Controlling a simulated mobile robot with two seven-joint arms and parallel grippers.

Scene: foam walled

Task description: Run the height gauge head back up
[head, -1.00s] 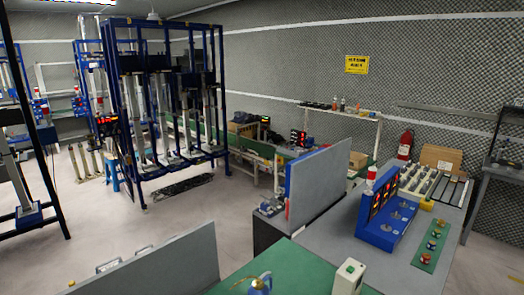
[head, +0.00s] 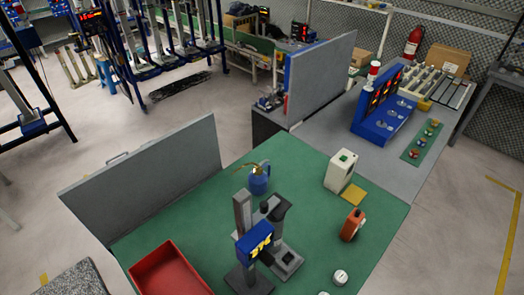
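The height gauge stands upright on the green table mat (head: 310,180) in the lower middle of the head view. It has a grey column (head: 242,212) on a dark base (head: 248,284). Its blue head (head: 254,242), with yellow marks on the front, sits low on the column, a short way above the base. The column top rises clear above the head. Any crank or knob on the gauge is too small to make out. Neither of my grippers is in view.
A dark stand (head: 284,261) is close behind the gauge to the right. A red tray (head: 170,272) lies to its left. A blue oil can (head: 259,180), a pale box (head: 341,170), an orange device (head: 353,224) and a white round piece (head: 340,277) surround it. A grey panel (head: 150,185) borders the left.

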